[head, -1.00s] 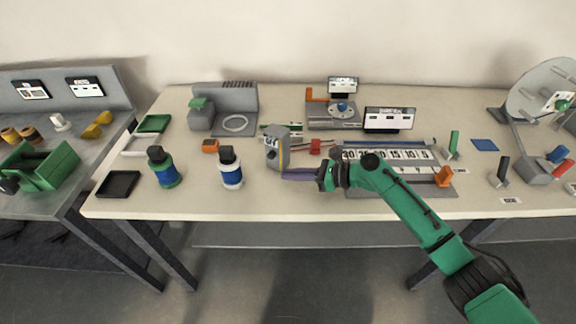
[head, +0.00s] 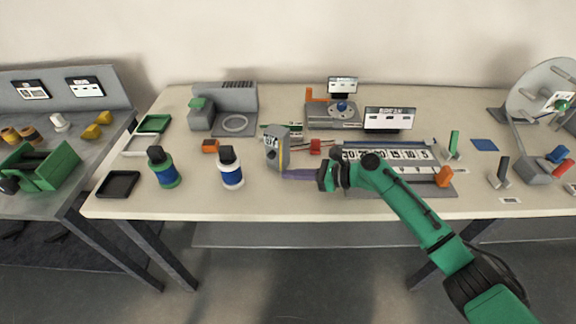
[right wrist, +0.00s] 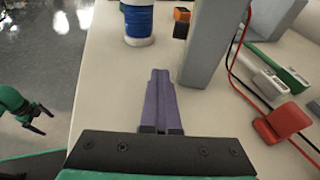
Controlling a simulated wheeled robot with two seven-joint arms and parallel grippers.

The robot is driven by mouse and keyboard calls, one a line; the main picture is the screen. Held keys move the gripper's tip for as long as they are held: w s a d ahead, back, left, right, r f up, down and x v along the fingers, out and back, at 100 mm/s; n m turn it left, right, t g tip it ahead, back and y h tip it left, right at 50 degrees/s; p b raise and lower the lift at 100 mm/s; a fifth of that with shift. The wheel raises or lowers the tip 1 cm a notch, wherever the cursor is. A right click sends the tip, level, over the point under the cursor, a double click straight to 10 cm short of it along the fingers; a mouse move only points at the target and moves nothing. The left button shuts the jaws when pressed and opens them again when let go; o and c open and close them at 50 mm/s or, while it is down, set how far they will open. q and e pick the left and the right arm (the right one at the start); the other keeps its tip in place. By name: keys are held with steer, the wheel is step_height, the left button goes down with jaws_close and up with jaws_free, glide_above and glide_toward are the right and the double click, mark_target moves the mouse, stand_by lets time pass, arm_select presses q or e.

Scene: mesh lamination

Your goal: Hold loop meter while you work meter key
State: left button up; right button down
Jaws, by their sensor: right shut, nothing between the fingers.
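The grey loop meter (head: 277,148), with a yellow edge and a small display on top, stands upright near the middle of the table. It also shows as a grey block (right wrist: 207,40) in the right wrist view. My right gripper (head: 285,174) is shut and empty, its purple fingers pointing left at the meter's lower front. In the right wrist view its fingertips (right wrist: 160,75) lie just left of the block; I cannot tell whether they touch it. The meter key cannot be made out. My left gripper (right wrist: 38,118) shows at the left of the right wrist view, open, away from the table.
A scale board (head: 400,188) lies under my right forearm.

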stand_by(0.3)
jaws_free()
steer(key=shift+s, duration=0.1)
